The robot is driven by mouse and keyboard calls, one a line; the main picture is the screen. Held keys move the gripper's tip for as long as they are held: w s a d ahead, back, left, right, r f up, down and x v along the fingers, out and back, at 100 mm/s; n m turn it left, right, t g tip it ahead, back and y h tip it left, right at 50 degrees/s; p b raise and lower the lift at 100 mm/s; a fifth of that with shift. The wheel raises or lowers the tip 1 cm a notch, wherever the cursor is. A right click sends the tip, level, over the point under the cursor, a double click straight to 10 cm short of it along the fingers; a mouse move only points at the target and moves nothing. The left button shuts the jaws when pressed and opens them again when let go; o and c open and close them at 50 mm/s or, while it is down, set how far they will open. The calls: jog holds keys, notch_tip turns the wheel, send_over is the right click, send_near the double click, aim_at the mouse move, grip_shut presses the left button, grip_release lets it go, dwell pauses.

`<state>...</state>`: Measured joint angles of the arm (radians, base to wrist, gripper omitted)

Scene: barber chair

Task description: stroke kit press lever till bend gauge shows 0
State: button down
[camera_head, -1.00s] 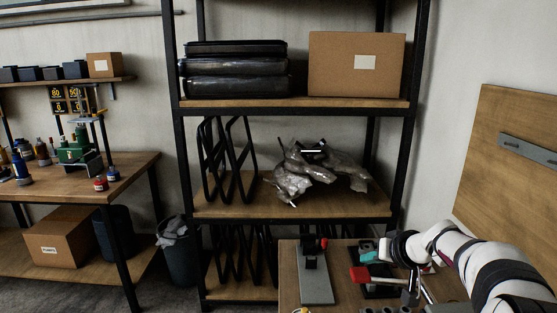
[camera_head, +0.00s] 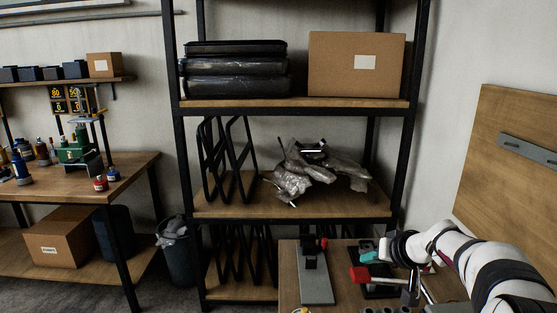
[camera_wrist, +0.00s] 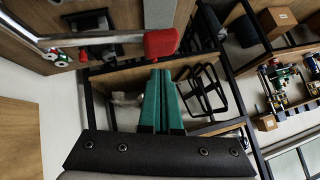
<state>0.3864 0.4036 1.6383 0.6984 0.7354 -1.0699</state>
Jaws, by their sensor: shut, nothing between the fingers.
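A lever with a red knob (camera_head: 360,274) stands on the near wooden bench at the bottom right. Its grey arm (camera_wrist: 98,38) and the red knob (camera_wrist: 161,42) show close up in the wrist view. My gripper (camera_head: 369,257) has teal fingers, shut and empty, just behind the knob in the head view. In the wrist view my gripper's fingertips (camera_wrist: 160,72) end right at the knob's edge; I cannot tell whether they touch it. Small dark displays with yellow digits (camera_head: 58,93) hang above the left bench; their labels are too small to read.
A grey plate with a black upright fixture (camera_head: 313,265) stands left of the lever on the near bench. A black metal shelf (camera_head: 290,104) with cases, a cardboard box (camera_head: 357,64) and plastic-wrapped items rises behind. A wooden panel (camera_head: 505,150) stands at the right.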

aim_at(366, 282)
dwell(0.4)
jog(key=shift+a+f, duration=0.2)
jog(key=shift+f, duration=0.45)
jog(key=shift+a+f, duration=0.15)
jog(key=shift+f, duration=0.5)
jog(key=shift+a+f, duration=0.2)
jog(key=shift+f, duration=1.9)
jog(key=shift+d+r, duration=0.2)
jog(key=shift+r, duration=1.2)
jog(key=shift+d+r, duration=0.15)
jog(key=shift+r, duration=1.2)
notch_tip(366, 282, up, 6)
jog(key=d, duration=0.1)
jog(key=shift+d, duration=0.4)
jog(key=shift+f, duration=0.1)
